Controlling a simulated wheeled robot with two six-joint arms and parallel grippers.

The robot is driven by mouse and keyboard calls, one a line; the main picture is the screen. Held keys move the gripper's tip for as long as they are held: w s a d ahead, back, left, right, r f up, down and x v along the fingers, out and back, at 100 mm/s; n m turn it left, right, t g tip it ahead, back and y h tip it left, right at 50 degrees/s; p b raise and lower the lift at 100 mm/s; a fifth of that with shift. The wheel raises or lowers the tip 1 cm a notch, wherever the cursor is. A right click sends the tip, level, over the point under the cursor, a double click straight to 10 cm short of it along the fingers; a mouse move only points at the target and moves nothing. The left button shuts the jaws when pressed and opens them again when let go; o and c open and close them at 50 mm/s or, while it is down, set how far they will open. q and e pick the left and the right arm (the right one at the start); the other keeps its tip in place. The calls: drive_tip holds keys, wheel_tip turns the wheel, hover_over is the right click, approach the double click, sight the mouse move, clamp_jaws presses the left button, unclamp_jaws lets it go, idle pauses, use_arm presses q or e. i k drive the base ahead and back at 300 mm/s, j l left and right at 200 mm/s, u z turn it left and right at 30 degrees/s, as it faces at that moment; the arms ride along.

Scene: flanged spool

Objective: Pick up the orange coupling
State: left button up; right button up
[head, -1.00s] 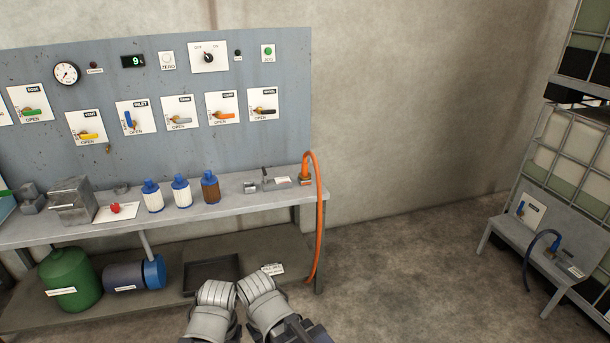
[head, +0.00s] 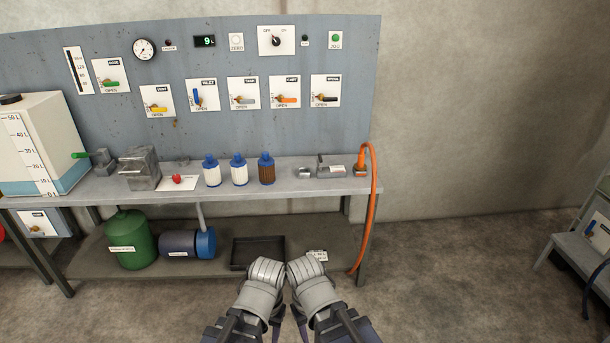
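The orange coupling (head: 360,166) stands upright at the right end of the bench top. An orange hose (head: 374,215) arches from its top and hangs down past the bench's right edge. My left gripper (head: 267,270) and my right gripper (head: 304,268) are side by side at the lower middle, well below and in front of the coupling, touching nothing I can make out. Their fingertips are not clearly visible, so I cannot tell whether they are open or shut.
A black tray (head: 257,252), a green tank (head: 131,240) and a pump (head: 190,244) sit on the lower shelf.

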sight(360, 166)
drive_tip(key=i+l, duration=0.2)
drive_tip(key=i, duration=0.3)
drive_tip(key=i+l, duration=0.2)
drive_tip(key=i, duration=0.3)
drive_tip(key=i+l, duration=0.15)
drive_tip(key=i, duration=0.3)
drive_tip(key=i+l, duration=0.2)
drive_tip(key=i, duration=0.3)
drive_tip(key=i+l, duration=0.2)
drive_tip(key=i, duration=0.3)
drive_tip(key=l+z, duration=0.05)
